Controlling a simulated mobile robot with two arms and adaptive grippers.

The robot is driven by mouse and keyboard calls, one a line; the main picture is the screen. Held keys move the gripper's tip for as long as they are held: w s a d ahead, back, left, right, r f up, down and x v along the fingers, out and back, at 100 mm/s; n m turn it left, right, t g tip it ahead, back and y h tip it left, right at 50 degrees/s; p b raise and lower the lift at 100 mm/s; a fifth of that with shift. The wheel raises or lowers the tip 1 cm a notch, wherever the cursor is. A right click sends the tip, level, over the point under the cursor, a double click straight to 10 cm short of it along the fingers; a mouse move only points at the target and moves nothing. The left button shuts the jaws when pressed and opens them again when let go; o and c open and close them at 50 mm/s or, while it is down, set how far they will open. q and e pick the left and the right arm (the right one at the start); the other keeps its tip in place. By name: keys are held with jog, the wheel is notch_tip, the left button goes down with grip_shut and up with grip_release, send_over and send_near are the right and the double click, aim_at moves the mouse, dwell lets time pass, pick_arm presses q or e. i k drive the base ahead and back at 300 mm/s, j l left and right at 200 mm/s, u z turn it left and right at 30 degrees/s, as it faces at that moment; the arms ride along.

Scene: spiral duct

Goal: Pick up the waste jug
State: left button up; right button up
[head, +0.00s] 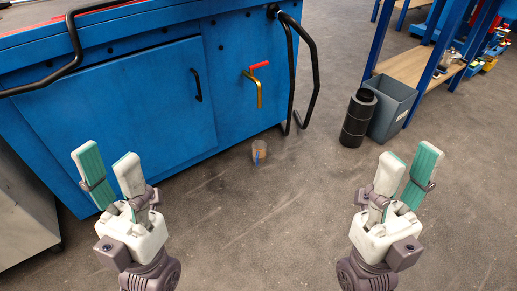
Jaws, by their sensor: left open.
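The waste jug (258,149) looks like a small translucent brownish container with a blue mark on its front. It stands on the grey floor close to the base of the blue cabinet, below a brass tap. My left gripper (108,165) is open and empty, in front of the cabinet and to the left of the jug. My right gripper (408,172) is open and empty, to the right of the jug. Both grippers are well apart from the jug. Nothing hides the jug.
A blue cabinet (130,105) fills the upper left, with a brass tap with a red handle (257,82) and black tube handles jutting out. A black cylinder (357,120) and a grey bin (392,108) stand at right by a shelf (415,68). The middle floor (260,220) is clear.

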aim_at(258, 147)
jog(key=i+j, duration=0.2)
jog(key=i, duration=0.2)
jog(key=i+j+z, duration=0.15)
jog(key=i, duration=0.3)
jog(key=i+j, duration=0.25)
jog(key=i, duration=0.15)
jog(key=z, duration=1)
jog(key=i+j, duration=0.05)
